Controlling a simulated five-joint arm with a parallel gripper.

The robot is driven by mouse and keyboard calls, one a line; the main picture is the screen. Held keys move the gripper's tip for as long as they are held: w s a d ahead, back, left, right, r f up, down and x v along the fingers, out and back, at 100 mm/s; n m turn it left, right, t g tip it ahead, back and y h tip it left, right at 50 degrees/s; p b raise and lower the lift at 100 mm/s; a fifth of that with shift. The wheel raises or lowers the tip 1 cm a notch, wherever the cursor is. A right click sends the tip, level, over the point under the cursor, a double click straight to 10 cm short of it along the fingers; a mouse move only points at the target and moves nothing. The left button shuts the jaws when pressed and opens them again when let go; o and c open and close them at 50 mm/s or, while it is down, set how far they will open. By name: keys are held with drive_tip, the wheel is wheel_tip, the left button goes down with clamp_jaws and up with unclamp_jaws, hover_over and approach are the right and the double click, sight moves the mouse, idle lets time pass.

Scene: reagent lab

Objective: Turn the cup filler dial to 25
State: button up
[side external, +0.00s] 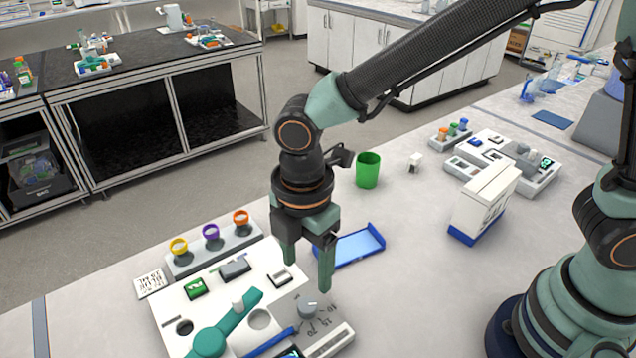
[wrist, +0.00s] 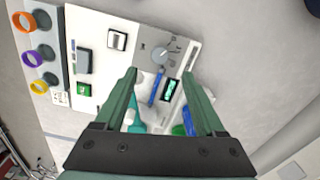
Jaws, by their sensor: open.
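The cup filler (side external: 172,308) is a white panel device on the bench at the lower middle of the side view. Its dial (side external: 308,306) is a grey round knob with printed numbers around its right side. In the wrist view the dial (wrist: 163,55) sits beyond my fingertips, near a small display with green digits (wrist: 169,91). I cannot read the dial's exact setting. My gripper (side external: 307,275) points down above the dial with its fingers apart and nothing between them. In the wrist view my gripper (wrist: 158,74) is open, with the dial not between the fingers.
A teal lever (side external: 235,320) and a blue lever (side external: 268,343) lie across the panel. A rack with yellow, purple and orange cups (side external: 211,232) stands behind. A blue tray (side external: 350,246), green cup (side external: 368,170) and white box (side external: 484,203) stand farther right.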

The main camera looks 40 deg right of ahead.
sight(308, 304)
wheel_tip(308, 304, down, 9)
drive_tip(key=shift+f, duration=0.1)
idle(0.4)
clamp_jaws()
